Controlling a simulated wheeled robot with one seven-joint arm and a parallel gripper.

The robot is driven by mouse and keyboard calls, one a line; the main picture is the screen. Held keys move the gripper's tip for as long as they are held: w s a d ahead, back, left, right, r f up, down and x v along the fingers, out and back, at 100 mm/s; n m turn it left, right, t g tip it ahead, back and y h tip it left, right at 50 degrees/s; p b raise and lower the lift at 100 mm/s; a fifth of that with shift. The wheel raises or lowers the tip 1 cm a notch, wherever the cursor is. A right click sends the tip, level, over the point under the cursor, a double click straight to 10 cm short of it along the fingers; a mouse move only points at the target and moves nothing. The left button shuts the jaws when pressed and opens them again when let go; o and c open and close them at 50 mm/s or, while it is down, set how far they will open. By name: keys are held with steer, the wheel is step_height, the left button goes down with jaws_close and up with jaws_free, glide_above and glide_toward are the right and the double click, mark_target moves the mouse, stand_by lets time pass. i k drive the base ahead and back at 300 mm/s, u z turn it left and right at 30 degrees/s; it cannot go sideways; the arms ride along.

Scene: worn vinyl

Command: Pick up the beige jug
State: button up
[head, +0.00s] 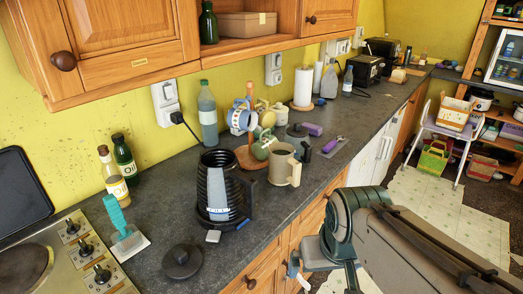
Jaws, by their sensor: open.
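The beige jug (281,166) stands upright on the dark grey counter, near its front edge, with its handle to the right. It is just right of a black ribbed kettle (218,187). Part of a mug tree stands close behind it. My gripper (323,270) is at the lower middle right, in front of the counter and below its top edge, apart from the jug. It is open, with nothing seen between the fingers. My arm covers much of the lower right.
A mug tree (249,158) with several mugs stands behind the jug. A black round lid (182,262) lies front left. Wall cupboards overhang the counter. A highchair (444,131) stands on the floor at right.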

mark_target(283, 170)
steer(key=z, duration=1.1)
steer(key=i, duration=1.4)
steer(key=u, duration=2.55)
